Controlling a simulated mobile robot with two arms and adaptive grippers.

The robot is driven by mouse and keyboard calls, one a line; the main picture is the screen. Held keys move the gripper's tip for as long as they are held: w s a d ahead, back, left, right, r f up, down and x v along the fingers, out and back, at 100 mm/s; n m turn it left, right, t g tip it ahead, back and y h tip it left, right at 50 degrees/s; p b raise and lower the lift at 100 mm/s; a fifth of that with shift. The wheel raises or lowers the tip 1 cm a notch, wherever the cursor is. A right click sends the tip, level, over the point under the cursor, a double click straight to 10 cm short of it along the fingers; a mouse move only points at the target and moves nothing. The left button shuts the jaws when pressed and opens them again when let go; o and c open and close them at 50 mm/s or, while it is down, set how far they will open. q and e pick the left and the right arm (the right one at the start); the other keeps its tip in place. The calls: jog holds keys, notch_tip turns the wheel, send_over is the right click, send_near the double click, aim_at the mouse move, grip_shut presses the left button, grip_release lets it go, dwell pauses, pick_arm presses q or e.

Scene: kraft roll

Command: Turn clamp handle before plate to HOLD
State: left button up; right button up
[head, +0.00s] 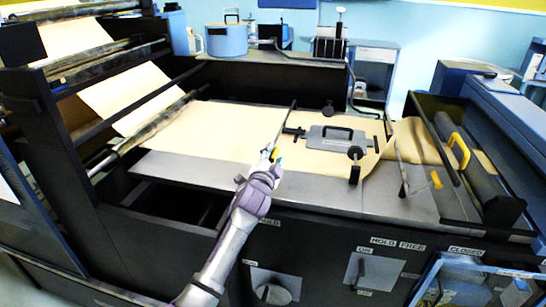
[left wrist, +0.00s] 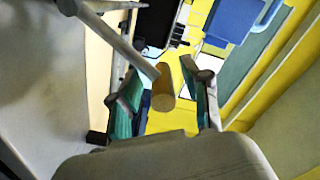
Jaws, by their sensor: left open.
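A clamp handle (head: 286,123) with a long thin rod stands left of the grey plate (head: 318,141) on the brown paper. Its yellow grip (head: 276,153) is at my left gripper (head: 271,157). In the left wrist view the yellowish cylindrical grip (left wrist: 163,96) sits between the open fingers of that gripper (left wrist: 162,82). Whether either finger touches it is unclear. A small label reading HOLD (head: 270,222) is on the dark front panel below, partly beside my arm. My right gripper is not in view.
A second rod (head: 400,170) with a yellow grip (head: 436,180) stands right of the plate. A black knob on a post (head: 355,165) stands at the plate's front edge. Paper rollers (head: 150,132) are at left. A yellow-handled roller unit (head: 459,150) is at right.

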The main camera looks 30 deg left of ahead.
pick_arm(q)
jog(key=shift+s, duration=0.1)
jog(key=v, duration=1.1)
jog(key=shift+s, duration=0.4)
jog(key=shift+f, duration=0.1)
